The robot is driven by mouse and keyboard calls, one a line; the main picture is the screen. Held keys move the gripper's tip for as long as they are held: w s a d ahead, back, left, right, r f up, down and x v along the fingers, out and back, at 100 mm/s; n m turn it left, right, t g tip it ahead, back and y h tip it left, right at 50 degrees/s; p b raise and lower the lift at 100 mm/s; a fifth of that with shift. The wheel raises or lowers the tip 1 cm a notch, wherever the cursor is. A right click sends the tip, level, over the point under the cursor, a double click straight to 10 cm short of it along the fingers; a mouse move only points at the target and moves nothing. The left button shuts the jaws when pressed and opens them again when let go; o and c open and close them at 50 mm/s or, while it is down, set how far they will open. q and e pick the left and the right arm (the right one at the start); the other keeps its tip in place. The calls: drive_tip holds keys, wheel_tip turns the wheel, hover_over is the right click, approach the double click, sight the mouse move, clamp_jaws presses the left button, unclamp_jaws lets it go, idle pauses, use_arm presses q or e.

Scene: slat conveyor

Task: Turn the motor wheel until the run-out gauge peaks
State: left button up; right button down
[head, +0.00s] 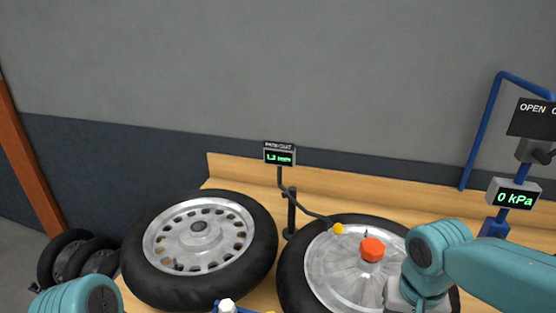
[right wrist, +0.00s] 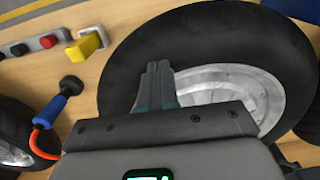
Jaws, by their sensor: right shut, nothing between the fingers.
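The run-out gauge display (head: 279,157) stands on a dark post behind the wheels. Its green figures are too small to read surely, perhaps 1.3 mm. A dark curved arm runs from the post to a yellow tip (head: 338,229) at the right wheel. That wheel (head: 325,262) lies flat with a smooth silver disc and an orange hub knob (head: 372,249); I take it as the motor wheel. My right gripper (right wrist: 158,72) is shut and empty, its fingertips seen over the black tyre beside the silver disc. Contact cannot be told. My left gripper is not in view.
A second wheel (head: 200,240) with a slotted rim lies at left on the wooden bench (head: 235,172). A 0 kPa display (head: 514,196) stands at right. The right wrist view shows a yellow block (right wrist: 84,48), a red button (right wrist: 48,41) and a blue-handled tool (right wrist: 58,103).

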drive_tip(key=shift+w+a, duration=0.2)
drive_tip(key=shift+a, duration=2.95)
drive_tip(key=shift+w+a+p, duration=0.4)
drive_tip(key=shift+w+a, duration=0.05)
drive_tip(key=shift+a, duration=0.55)
drive_tip(key=shift+w+a+p, duration=0.4)
drive_tip(key=shift+w+a, duration=0.1)
drive_tip(key=shift+a, duration=0.45)
drive_tip(key=shift+w+a+p, duration=0.4)
drive_tip(key=shift+w+a, duration=0.05)
drive_tip(key=shift+a, duration=0.55)
drive_tip(key=shift+r, duration=0.1)
wheel_tip(320, 180, up, 3)
drive_tip(key=p, duration=0.2)
drive_tip(key=shift+p, duration=0.3)
